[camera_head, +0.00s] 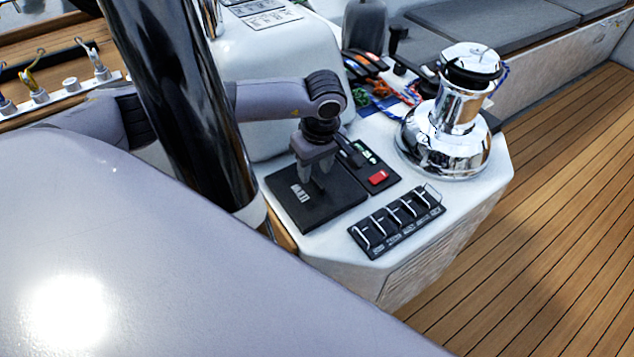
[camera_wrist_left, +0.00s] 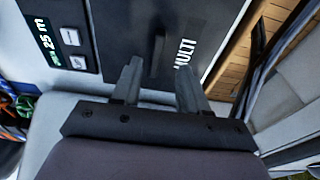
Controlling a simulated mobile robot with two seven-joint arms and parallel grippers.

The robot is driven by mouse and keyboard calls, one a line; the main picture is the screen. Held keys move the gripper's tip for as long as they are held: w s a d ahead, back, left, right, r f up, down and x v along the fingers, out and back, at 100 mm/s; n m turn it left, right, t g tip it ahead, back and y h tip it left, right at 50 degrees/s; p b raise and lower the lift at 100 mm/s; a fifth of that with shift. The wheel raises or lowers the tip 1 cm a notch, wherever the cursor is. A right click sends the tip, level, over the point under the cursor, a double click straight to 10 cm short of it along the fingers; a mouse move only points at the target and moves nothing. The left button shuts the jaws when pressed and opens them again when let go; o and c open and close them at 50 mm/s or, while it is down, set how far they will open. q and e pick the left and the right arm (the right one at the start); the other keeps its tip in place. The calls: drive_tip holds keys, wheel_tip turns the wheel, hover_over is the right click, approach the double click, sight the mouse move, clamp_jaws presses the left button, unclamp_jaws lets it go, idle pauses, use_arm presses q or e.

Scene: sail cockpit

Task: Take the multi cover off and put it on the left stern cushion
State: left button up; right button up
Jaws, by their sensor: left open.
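The multi cover (camera_head: 330,206) is a flat black square lid marked MULTI. It lies on the white cockpit console, beside a display panel. In the left wrist view the cover (camera_wrist_left: 200,25) fills the top middle, with a slim dark raised grip (camera_wrist_left: 157,50) on it. My left gripper (camera_head: 314,182) points down over the cover; its fingers are open (camera_wrist_left: 158,68). The grip shows between the fingertips, and I cannot tell whether they touch it. Grey cushions (camera_head: 490,25) line the bench at the top right; I cannot tell which is the left stern one. My right gripper is out of view.
A display panel with a red button (camera_head: 378,178) adjoins the cover. A row of black switches (camera_head: 397,218) lies in front. A chrome winch (camera_head: 446,125) stands to the right, with coloured ropes (camera_head: 385,100) behind. A black post (camera_head: 185,95) rises at left. The teak floor (camera_head: 545,220) is clear.

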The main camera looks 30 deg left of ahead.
sight(315, 178)
use_arm(q)
drive_tip(key=shift+w+a+f, duration=0.1)
drive_tip(key=shift+w+f, duration=0.05)
drive_tip(key=shift+f, duration=0.8)
drive_tip(key=shift+w+a+f, duration=0.1)
drive_tip(key=shift+w+f, duration=0.05)
drive_tip(key=shift+f, duration=0.8)
clamp_jaws()
drive_tip(key=shift+r, duration=0.2)
